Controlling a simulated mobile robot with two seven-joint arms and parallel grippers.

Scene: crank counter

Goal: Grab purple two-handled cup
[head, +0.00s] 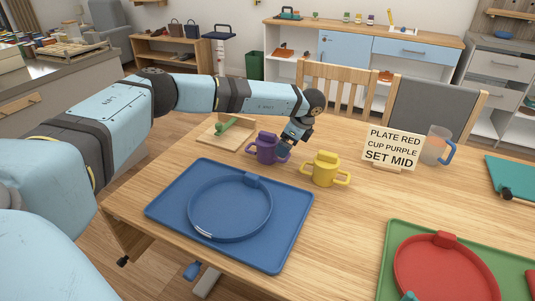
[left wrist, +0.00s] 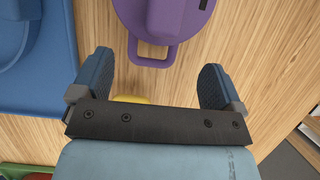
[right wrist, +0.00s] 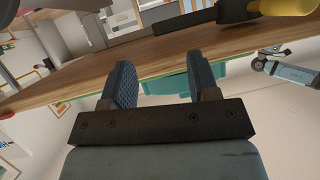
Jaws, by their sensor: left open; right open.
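The purple two-handled cup (head: 266,149) stands upright on the wooden table, behind the blue tray. In the left wrist view the purple cup (left wrist: 178,18) is at the top, with one handle (left wrist: 153,58) pointing toward my left gripper (left wrist: 156,66). That gripper is open and empty, its fingers on either side of the handle's line; whether they overlap it in depth I cannot tell. In the head view my left gripper (head: 287,146) is at the cup's right side, partly hidden. My right gripper (right wrist: 162,68) is open and empty, close to a table edge.
A yellow two-handled cup (head: 326,169) stands close to the right of my left gripper. The blue tray (head: 165,205) holds a blue plate (head: 231,207). A sign (head: 391,148), a clear mug (head: 437,146) and a green tray (head: 399,240) with a red plate (head: 445,272) are further right.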

